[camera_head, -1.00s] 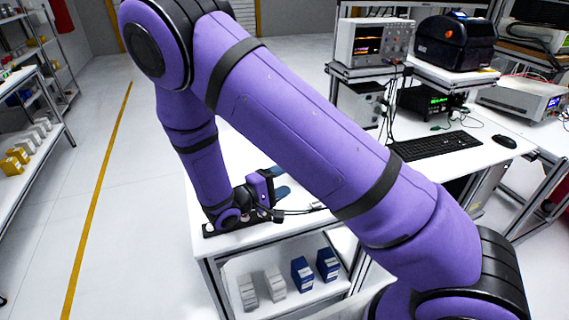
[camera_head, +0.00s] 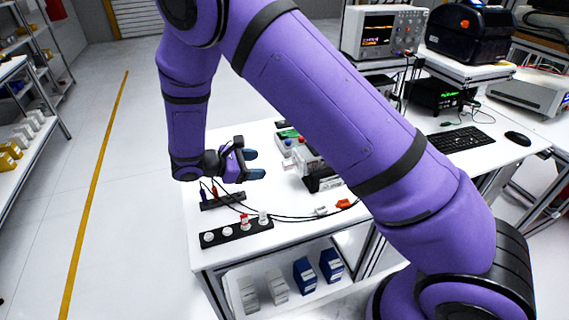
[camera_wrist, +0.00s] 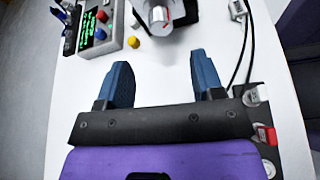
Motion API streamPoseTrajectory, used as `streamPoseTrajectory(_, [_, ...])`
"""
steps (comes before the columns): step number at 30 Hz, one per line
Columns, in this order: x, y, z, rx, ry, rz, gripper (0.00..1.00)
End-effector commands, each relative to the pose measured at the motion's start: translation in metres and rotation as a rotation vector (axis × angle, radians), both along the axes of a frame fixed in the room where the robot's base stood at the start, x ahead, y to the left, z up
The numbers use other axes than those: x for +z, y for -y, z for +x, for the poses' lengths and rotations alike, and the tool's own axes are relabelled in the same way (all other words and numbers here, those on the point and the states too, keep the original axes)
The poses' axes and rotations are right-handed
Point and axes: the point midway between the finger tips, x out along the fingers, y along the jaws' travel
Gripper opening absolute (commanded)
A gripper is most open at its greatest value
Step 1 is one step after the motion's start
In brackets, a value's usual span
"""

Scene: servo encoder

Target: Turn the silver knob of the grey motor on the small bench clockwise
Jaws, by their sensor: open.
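The small bench (camera_head: 285,205) is white. The grey motor (camera_head: 309,157) stands on it, partly hidden behind my purple arm in the head view. In the wrist view the silver knob (camera_wrist: 159,14) with a red mark is at the top, cut by the frame edge, ahead of my fingers. My gripper (camera_head: 257,164) is left of the motor, above the bench, with its two blue fingers pointing right towards it. In the wrist view my gripper (camera_wrist: 163,65) is open and empty, and the knob lies beyond the fingertips, apart from them.
A control box with a green display (camera_wrist: 97,24) sits left of the motor in the wrist view, with a yellow button (camera_wrist: 133,42) near it. A black strip with several white knobs (camera_head: 236,232) lies at the bench front. Black cables and an orange piece (camera_head: 343,204) lie nearby.

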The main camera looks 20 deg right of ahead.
Motion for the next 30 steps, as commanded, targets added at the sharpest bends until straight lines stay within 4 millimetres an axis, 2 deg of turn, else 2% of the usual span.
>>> streamPoseTrajectory(9, [-0.020, 0.051, 0.004, -0.004, 0.000, -0.003, 0.61])
streamPoseTrajectory(15, [-0.031, 0.077, 0.007, -0.002, 0.001, -0.003, 0.61])
streamPoseTrajectory(21, [-0.036, 0.090, 0.009, -0.001, 0.001, -0.002, 0.61])
streamPoseTrajectory(30, [-0.037, 0.091, 0.009, 0.000, 0.002, -0.002, 0.61])
